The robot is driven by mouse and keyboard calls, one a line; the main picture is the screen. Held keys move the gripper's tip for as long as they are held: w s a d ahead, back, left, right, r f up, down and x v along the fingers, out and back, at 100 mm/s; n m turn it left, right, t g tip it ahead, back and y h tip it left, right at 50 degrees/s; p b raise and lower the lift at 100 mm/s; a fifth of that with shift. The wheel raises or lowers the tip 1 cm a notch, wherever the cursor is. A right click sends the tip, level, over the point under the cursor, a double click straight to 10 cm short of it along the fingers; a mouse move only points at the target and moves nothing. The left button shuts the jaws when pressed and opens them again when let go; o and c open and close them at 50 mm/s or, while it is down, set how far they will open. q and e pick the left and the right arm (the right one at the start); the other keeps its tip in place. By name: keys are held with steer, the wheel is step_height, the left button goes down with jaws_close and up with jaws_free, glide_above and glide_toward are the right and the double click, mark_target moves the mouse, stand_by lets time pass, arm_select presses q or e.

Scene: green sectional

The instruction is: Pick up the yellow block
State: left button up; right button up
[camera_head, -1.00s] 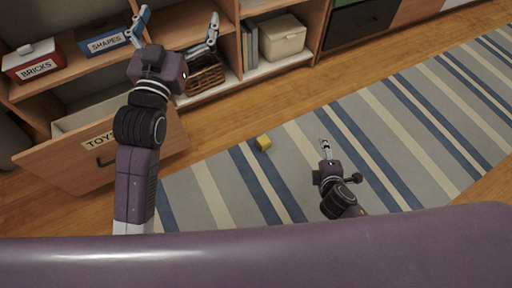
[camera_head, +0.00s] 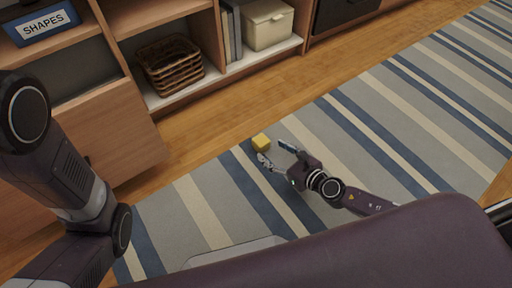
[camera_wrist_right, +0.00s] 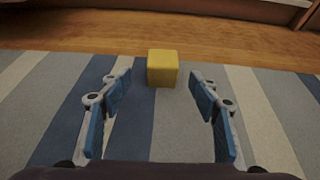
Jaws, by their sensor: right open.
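The yellow block (camera_head: 261,142) sits on the striped rug near its edge by the wooden floor. It also shows in the right wrist view (camera_wrist_right: 162,68), centred ahead of the fingers. My right gripper (camera_head: 274,151) is open and empty, low over the rug, with its fingertips pointing at the block. In the right wrist view the two blue-padded fingers (camera_wrist_right: 160,95) are spread wide, and the block lies beyond their tips, apart from them. My left arm shows at the left of the head view, but its gripper is out of the picture.
A wooden shelf unit stands at the back with a wicker basket (camera_head: 170,66), a cream box (camera_head: 267,24) and a blue SHAPES box (camera_head: 43,24). A wooden drawer front (camera_head: 112,135) juts out at left. The striped rug (camera_head: 400,125) is clear to the right.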

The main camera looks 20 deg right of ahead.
mark_target(266, 145)
steer(key=shift+x, duration=1.2)
steer(key=shift+b+x, duration=1)
steer(key=shift+x, duration=1.65)
steer(key=shift+w+d+r, duration=0.15)
steer(key=shift+w+r, duration=0.05)
steer(key=shift+c, duration=0.3)
steer(key=c, duration=1.2)
